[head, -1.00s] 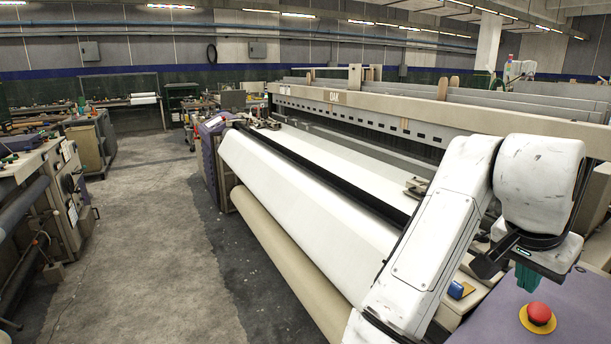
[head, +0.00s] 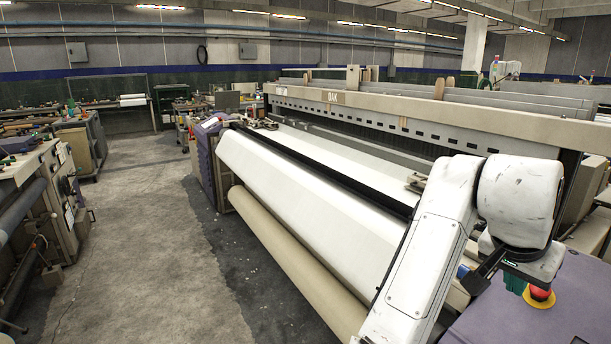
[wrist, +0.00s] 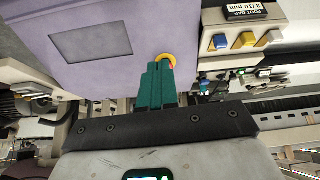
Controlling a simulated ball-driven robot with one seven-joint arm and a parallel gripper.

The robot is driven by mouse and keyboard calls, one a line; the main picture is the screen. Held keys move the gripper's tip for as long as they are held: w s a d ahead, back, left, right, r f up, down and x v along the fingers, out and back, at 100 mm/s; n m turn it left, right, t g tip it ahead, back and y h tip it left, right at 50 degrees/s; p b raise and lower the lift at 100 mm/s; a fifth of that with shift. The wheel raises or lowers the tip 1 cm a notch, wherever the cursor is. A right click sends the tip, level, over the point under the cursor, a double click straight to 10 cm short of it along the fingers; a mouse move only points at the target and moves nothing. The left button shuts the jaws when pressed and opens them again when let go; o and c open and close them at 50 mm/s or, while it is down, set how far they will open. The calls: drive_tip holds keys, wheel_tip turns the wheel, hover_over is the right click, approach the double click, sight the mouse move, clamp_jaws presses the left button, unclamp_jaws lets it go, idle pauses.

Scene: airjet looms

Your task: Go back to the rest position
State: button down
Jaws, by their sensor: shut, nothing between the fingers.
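My arm reaches in from the lower right of the head view. My gripper (head: 515,284) hangs at its end over the purple cabinet (head: 560,318), in front of the red emergency stop button (head: 541,296). In the wrist view, the green fingers of my gripper (wrist: 161,66) are together with nothing between them. They point at the purple cabinet (wrist: 170,22) and partly cover the yellow-ringed stop button (wrist: 165,58). I cannot tell from these views how far the fingertips are from the button.
A loom (head: 400,125) with a white cloth sheet (head: 300,185) and a beige roll (head: 290,255) fills the middle. Another machine (head: 58,200) stands at left. The grey aisle (head: 150,230) between is clear.

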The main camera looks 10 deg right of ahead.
drive_tip(key=s+f+n+t, duration=0.1)
drive_tip(key=s+f+n, duration=0.3)
drive_tip(key=f, duration=0.6)
drive_tip(key=s+f+n, duration=0.4)
drive_tip(key=f, duration=0.7)
drive_tip(key=s+a+f+n+g+y, duration=0.1)
drive_tip(key=s+a+f+n+y, duration=0.1)
drive_tip(key=s+a+f, duration=0.4)
drive_tip(key=s+a+f+n+g+y, duration=0.1)
drive_tip(key=s+a+f+n+y, duration=0.2)
drive_tip(key=s+a+f, duration=0.4)
drive_tip(key=s+f, duration=0.1)
drive_tip(key=s, duration=0.3)
drive_tip(key=shift+s+f+y, duration=0.25)
drive_tip(key=shift+f+y, duration=0.05)
